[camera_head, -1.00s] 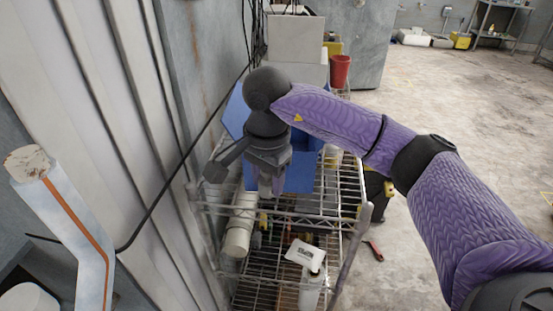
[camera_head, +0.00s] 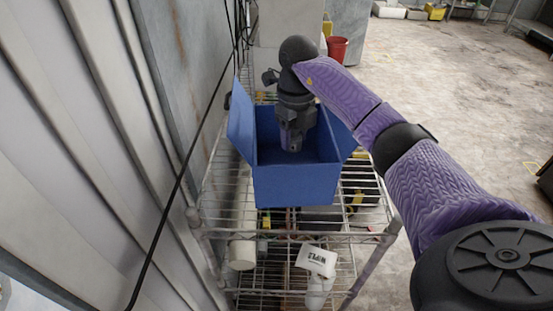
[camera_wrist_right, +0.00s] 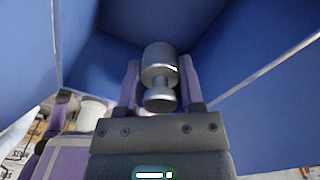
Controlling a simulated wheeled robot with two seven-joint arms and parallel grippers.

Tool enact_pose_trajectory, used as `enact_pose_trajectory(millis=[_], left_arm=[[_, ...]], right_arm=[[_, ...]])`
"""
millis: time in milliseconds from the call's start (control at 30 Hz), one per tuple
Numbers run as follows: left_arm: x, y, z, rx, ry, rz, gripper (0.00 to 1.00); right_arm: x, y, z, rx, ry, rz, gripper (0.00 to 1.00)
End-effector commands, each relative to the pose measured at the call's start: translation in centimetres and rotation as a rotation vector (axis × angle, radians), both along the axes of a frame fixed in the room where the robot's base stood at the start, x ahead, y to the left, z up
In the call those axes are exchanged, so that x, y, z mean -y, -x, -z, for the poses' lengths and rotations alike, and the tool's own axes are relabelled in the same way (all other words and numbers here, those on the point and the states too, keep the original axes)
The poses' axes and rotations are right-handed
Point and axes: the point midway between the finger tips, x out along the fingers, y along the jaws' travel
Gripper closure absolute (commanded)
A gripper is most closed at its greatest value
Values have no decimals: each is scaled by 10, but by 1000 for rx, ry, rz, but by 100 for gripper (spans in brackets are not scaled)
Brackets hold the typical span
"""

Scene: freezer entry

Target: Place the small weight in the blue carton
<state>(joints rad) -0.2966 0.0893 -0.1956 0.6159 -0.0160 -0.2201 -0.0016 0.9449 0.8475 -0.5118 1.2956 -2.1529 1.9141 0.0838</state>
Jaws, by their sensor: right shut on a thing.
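The blue carton (camera_head: 297,186) stands open on the top shelf of a wire rack, with its flaps spread to the sides. My right gripper (camera_head: 291,145) points down into the carton's opening. In the right wrist view the small weight (camera_wrist_right: 159,66), a grey metal dumbbell shape, sits between the fingers of my right gripper (camera_wrist_right: 158,88), which is shut on it. Blue carton walls (camera_wrist_right: 230,50) surround it there. The weight is hard to make out in the head view, hidden by the gripper. My left gripper is not in view.
The wire rack (camera_head: 372,238) holds a white cylinder (camera_head: 242,254) and a white-labelled bottle (camera_head: 317,262) below the carton. A red cup (camera_head: 337,48) stands behind. A ribbed wall (camera_head: 100,150) and black cable run close on the left. Open floor lies to the right.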

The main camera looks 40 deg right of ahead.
Motion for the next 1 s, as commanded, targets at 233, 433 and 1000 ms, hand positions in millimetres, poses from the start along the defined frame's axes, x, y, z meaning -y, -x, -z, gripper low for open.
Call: enact_pose_trajectory(millis=[233,433,1000], left_arm=[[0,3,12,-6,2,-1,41],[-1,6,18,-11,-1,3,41],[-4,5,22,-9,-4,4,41]], right_arm=[[0,1,57,-5,-1,7,100],[0,1,88,-4,-1,6,100],[0,1,105,-1,1,5,19]])
